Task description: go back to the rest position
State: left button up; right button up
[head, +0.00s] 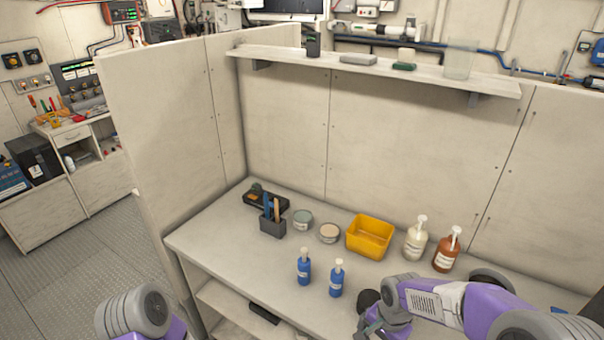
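My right arm comes in at the lower right over the front of the workbench (222,243). Its gripper (372,328) is at the bottom edge, right of the two blue bottles, and partly cut off; I cannot tell whether it is open or shut. A dark rounded shape sits beside it, and I cannot tell what it is. My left arm shows only as a grey and purple link at the bottom left, off the bench; its gripper is out of view.
On the bench are two blue bottles (304,267), a yellow bin (368,237), white (415,240) and brown (446,250) pump bottles, two round tins (328,233) and a dark tool holder (272,227). A wall shelf (430,78) hangs above. The bench's front left is clear.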

jog(key=shift+n+y, duration=0.4)
jog(key=shift+n, duration=0.3)
jog(key=f, duration=0.2)
jog(key=a+f, duration=0.1)
jog(key=w+f, duration=0.1)
jog(key=f, duration=0.1)
jog(key=shift+a+f, duration=0.3)
jog(key=shift+f, duration=0.05)
jog(key=s+a+f+n+y, duration=0.1)
jog(key=s+a+f+n, duration=0.1)
jog(key=s+f, duration=0.4)
jog(key=s+a+f+n+y, duration=0.1)
jog(key=s+a+f+n, duration=0.2)
jog(key=f, duration=0.7)
jog(key=s+a, duration=0.2)
jog(key=s, duration=0.1)
jog(key=shift+s+a+f+n+t+y, duration=0.15)
jog(key=shift+f+n+t+y, duration=0.15)
jog(key=shift+f+y, duration=0.1)
